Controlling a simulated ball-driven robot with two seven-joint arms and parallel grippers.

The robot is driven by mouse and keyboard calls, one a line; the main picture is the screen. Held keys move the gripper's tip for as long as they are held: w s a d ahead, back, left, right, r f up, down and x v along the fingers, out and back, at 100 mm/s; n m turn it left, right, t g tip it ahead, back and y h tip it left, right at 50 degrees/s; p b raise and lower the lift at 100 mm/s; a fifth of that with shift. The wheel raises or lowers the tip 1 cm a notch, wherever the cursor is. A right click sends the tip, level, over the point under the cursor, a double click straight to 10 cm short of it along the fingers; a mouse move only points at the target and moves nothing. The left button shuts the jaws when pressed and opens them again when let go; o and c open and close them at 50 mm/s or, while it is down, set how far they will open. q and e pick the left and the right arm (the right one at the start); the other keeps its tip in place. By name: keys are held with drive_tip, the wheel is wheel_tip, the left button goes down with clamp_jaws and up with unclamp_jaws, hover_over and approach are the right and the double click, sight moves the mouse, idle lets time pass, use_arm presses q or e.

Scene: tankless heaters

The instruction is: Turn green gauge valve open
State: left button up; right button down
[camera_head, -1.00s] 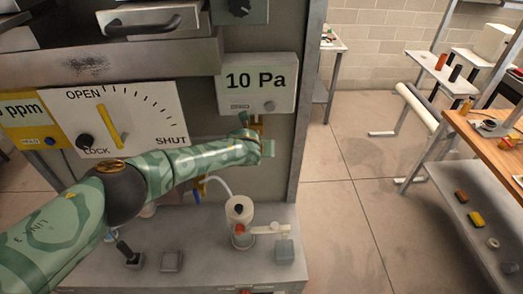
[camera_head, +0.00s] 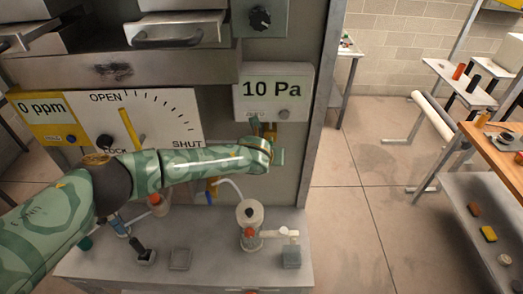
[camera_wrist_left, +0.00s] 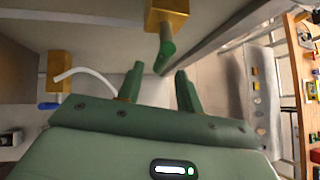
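The green gauge valve has a brass body (camera_head: 271,131) below the 10 Pa gauge (camera_head: 273,90) in the head view. In the left wrist view, its brass block (camera_wrist_left: 168,16) is at the top, and its green handle (camera_wrist_left: 167,42) points toward my gripper. My left gripper (camera_wrist_left: 159,71) is open, with one finger on each side of the handle's end. I cannot tell whether a finger touches it. In the head view, my left gripper (camera_head: 266,140) is just in front of the valve, and my wrist partly hides it. My right gripper is not in view.
A second brass valve (camera_wrist_left: 59,88) with a blue handle and a white hose sits to the left in the wrist view. A white flask-like device (camera_head: 250,222) stands on the grey bench (camera_head: 215,249) below my arm. Open floor (camera_head: 355,222) lies right of the cabinet.

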use_arm(q)
drive_tip(key=v, duration=1.1)
drive_tip(key=shift+s, duration=0.15)
